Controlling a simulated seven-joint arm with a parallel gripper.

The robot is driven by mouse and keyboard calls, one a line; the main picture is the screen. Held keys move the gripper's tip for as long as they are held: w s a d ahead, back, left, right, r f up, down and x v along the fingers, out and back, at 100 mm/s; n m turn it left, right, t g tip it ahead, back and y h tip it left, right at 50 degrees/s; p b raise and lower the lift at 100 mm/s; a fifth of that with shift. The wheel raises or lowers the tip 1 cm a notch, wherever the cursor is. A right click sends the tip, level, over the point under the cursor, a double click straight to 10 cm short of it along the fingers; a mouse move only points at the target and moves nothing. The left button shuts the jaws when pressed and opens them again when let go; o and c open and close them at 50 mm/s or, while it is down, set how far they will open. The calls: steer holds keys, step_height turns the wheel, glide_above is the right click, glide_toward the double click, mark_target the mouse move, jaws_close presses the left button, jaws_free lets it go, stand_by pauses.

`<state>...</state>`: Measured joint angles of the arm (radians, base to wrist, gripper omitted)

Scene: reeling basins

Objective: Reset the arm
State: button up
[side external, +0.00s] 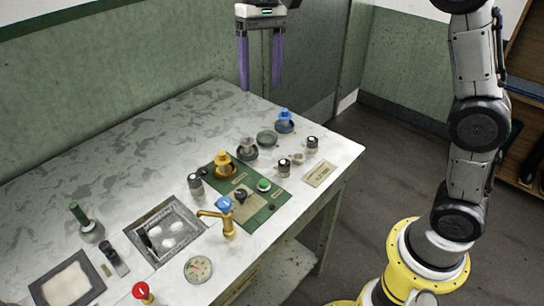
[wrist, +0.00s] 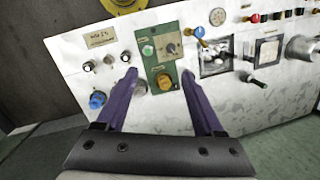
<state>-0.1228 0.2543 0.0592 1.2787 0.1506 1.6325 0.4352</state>
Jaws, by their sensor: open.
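My gripper (side external: 260,62) is at the top of the side external view, raised well above the table's far end. Its two long purple fingers point down and stand apart, with nothing between them. In the wrist view my gripper (wrist: 162,92) is open, with the fingers spread on either side of the view of the table. My arm rises on the right of the side external view from a yellow round base.
The pale table (side external: 110,160) carries a green panel (side external: 262,205) with knobs, a basin (side external: 165,232) with white cocoons, a brass tap (side external: 228,222), a blue knob (side external: 285,122), a gauge (side external: 198,269) and a red knob (side external: 141,290). Air around my gripper is clear.

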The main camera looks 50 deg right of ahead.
steer(key=s+d+r+t, duration=0.1)
steer(key=s+d+t, duration=0.15)
steer(key=s, duration=0.55)
steer(key=s+d+r+t, duration=0.1)
steer(key=s+d+t, duration=0.15)
steer(key=s, duration=0.65)
steer(key=s+d+f+n+t+h, duration=0.1)
steer(key=s+d+f+n, duration=0.2)
steer(key=s+f, duration=0.3)
step_height(320, 180, down, 4)
steer(key=shift+r+n+t+h, duration=0.1)
steer(key=shift+n+t+h, duration=0.2)
steer(key=shift+t, duration=0.1)
steer(key=shift+s+d, duration=0.1)
